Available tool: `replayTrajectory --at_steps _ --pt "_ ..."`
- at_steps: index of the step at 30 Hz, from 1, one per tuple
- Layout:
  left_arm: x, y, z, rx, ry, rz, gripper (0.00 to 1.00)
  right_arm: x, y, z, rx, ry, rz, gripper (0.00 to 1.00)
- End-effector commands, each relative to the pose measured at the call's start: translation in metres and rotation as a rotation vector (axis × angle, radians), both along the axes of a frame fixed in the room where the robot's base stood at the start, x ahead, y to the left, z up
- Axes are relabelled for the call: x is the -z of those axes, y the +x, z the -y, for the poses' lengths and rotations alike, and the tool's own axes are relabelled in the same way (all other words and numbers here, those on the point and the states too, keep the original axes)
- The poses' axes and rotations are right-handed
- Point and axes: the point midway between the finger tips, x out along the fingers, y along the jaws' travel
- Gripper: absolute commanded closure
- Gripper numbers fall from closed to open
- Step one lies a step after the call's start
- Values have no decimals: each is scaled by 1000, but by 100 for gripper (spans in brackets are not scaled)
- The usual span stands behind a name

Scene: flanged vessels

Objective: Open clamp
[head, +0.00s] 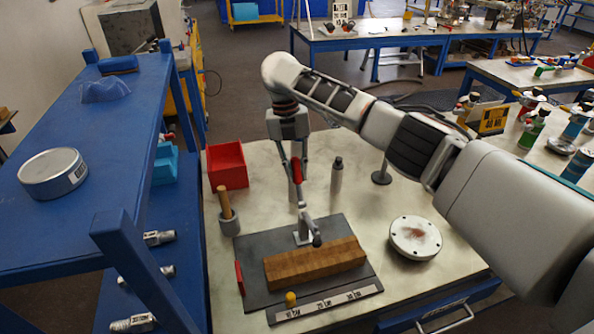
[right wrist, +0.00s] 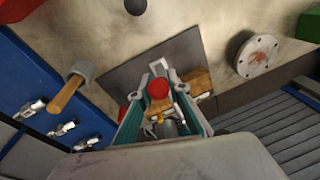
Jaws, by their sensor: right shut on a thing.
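A toggle clamp (head: 302,232) with a red handle (head: 297,171) stands on a dark base plate (head: 262,247). The handle points up, and the clamp's dark-tipped arm (head: 317,240) reaches over the wooden block (head: 320,262), at its back edge. Whether the tip touches the block I cannot tell. My right gripper (head: 298,188) comes from above and is shut on the red handle. In the right wrist view the red handle end (right wrist: 158,88) shows between the fingers, with part of the block (right wrist: 197,82) beyond. My left gripper is not in view.
A round flange (head: 415,237) lies right. A blue shelf (head: 100,150) borders the left side.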

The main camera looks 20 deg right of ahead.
Motion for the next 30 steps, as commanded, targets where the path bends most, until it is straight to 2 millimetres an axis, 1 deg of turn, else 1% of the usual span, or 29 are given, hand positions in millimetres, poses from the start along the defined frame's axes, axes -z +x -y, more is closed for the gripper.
replayTrajectory --at_steps 13,30 --pt "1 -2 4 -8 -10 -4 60 3 5 -1 1 0 -65 100" --pt "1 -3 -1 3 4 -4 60 4 7 0 2 0 -86 100"
